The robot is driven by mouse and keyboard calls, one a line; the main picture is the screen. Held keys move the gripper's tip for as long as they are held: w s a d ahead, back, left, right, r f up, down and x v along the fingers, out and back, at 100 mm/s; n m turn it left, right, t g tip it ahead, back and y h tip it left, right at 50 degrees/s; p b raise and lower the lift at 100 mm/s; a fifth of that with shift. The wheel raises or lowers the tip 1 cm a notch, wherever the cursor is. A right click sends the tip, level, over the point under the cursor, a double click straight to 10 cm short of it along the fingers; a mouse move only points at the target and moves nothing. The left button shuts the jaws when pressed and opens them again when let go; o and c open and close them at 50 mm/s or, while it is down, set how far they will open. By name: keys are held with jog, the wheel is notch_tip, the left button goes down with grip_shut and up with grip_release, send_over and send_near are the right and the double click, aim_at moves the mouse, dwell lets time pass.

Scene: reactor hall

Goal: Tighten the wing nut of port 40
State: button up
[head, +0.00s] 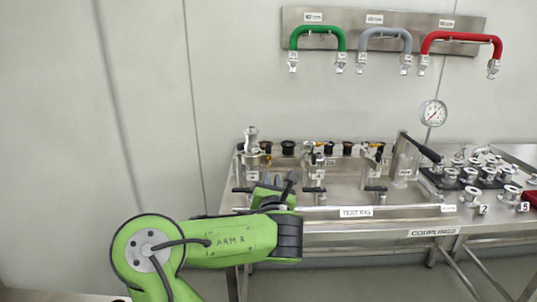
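My arm is bright green and reaches in from the lower left to the front of the test rig (355,211). My gripper (283,184) is small and dark here, at the front left of the rig, partly behind my own wrist. I cannot tell whether its fingers are open or shut, or whether they touch anything. A row of dark-capped ports (289,147) runs along the back of the rig. Metal fittings with small labels (318,160) stand in front of them. The labels are too small to read, so I cannot pick out port 40 or its wing nut.
A black-handled lever (421,147) rises at the rig's right, beside a round gauge (433,113). Silver couplings (471,195) crowd the table farther right. Green (317,33), grey (384,33) and red (461,38) hoses hang on the wall. The left wall area is clear.

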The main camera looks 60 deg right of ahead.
aim_at(271, 157)
jog(key=x, duration=1.3)
jog(key=shift+d, duration=0.4)
grip_shut()
